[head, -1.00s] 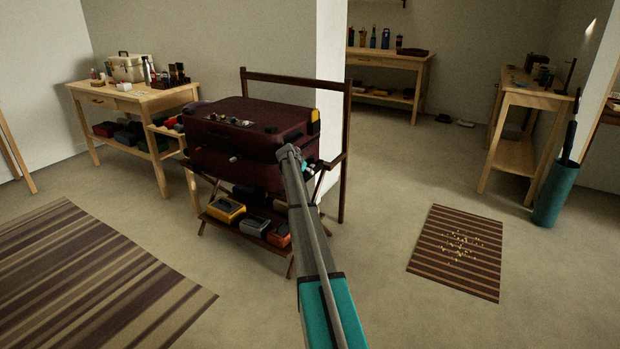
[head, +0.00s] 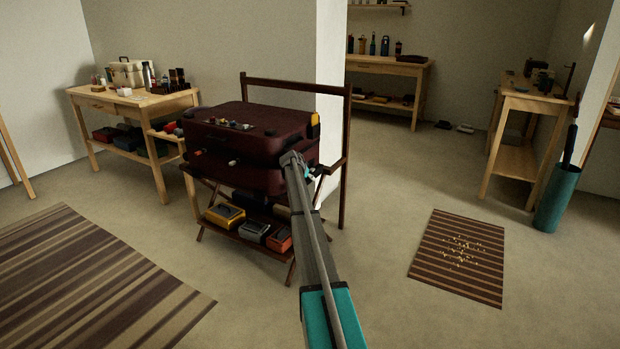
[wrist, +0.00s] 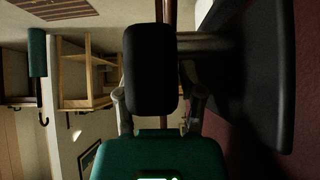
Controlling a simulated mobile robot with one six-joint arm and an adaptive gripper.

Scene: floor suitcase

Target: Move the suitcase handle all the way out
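The dark red suitcase (head: 245,140) lies flat on a wooden folding rack in the head view. In the wrist view its dark red side (wrist: 303,110) with a black panel fills the right edge. The suitcase handle shows there as a black grip (wrist: 151,68) on a grey rod (wrist: 205,44), standing out from the suitcase. My gripper (head: 292,160) is at the suitcase's right end. In the wrist view, its fingers (wrist: 158,98) lie either side of the black grip. The grip hides the fingertips, so I cannot tell whether they press on it.
The rack's upright frame (head: 342,150) stands close behind my gripper. Small items lie on the suitcase top, and cases (head: 224,213) on the rack's lower shelf. Floor is open to the right, around a striped mat (head: 458,256). A teal umbrella stand (head: 557,198) is farther right.

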